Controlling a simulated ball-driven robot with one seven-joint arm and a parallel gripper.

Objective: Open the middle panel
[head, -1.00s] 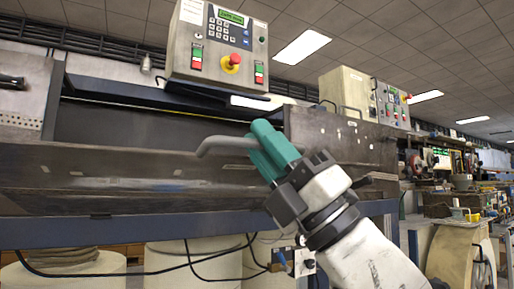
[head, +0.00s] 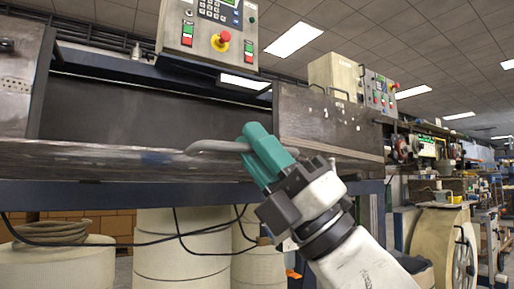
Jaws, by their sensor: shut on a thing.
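The middle panel (head: 90,160) is a dark, worn metal flap on the long machine. It is tilted down toward me and seen almost edge-on, with the dark recess (head: 150,115) open above it. My gripper (head: 258,148), with teal fingers, is shut on the handle.
A control box (head: 208,30) with buttons stands above the recess. A dark side panel (head: 325,120) closes the machine to the right. Large pale rolls (head: 180,245) and black cables (head: 205,232) are below the frame beam.

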